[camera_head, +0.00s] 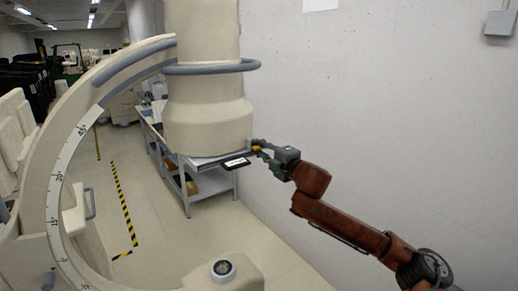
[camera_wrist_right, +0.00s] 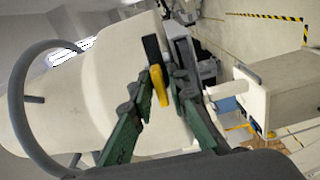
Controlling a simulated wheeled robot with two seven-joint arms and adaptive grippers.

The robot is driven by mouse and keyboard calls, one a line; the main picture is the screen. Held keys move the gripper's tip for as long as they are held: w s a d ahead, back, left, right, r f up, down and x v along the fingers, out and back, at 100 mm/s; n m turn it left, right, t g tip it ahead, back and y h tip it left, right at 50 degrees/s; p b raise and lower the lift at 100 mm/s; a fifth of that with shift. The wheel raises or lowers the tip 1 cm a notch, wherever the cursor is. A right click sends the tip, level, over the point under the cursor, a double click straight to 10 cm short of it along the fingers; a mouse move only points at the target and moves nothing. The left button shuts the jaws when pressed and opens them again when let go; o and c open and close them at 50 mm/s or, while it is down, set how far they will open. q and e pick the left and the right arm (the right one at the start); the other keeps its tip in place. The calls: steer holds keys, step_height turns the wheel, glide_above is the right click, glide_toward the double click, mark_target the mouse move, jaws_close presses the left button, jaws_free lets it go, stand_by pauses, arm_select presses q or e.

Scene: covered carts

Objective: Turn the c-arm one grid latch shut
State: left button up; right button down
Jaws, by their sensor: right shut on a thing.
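The c-arm has a big cream C-shaped arc (camera_head: 40,190) with a degree scale at the left and a large cream cylindrical head (camera_head: 208,115) at top centre. The yellow grid latch (camera_head: 257,149) is a small handle at the lower right side of that head. In the right wrist view the yellow latch (camera_wrist_right: 159,86) stands beside a black strip, between the green fingers. My right gripper (camera_head: 259,148) is shut on the latch, and it also shows in the right wrist view (camera_wrist_right: 160,88). The fingers partly hide the latch in the head view. My left gripper is not seen.
A grey wall (camera_head: 380,90) runs close along the right. A grey cart (camera_head: 205,180) with shelves stands behind the cylindrical head. Yellow-black tape (camera_head: 122,205) marks open floor at the left.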

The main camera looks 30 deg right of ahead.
steer(key=m+p, duration=0.1)
steer(key=m, duration=0.2)
steer(key=shift+m+p, duration=0.35)
steer(key=shift+m, duration=0.05)
steer(key=m+p, duration=0.2)
steer(key=m, duration=0.3)
steer(key=m+p, duration=0.1)
steer(key=m, duration=0.3)
steer(key=shift+p, duration=0.3)
steer(key=m+p, duration=0.2)
steer(key=m, duration=0.2)
steer(key=shift+m, duration=0.4)
steer(key=c, duration=2.1)
jaws_free()
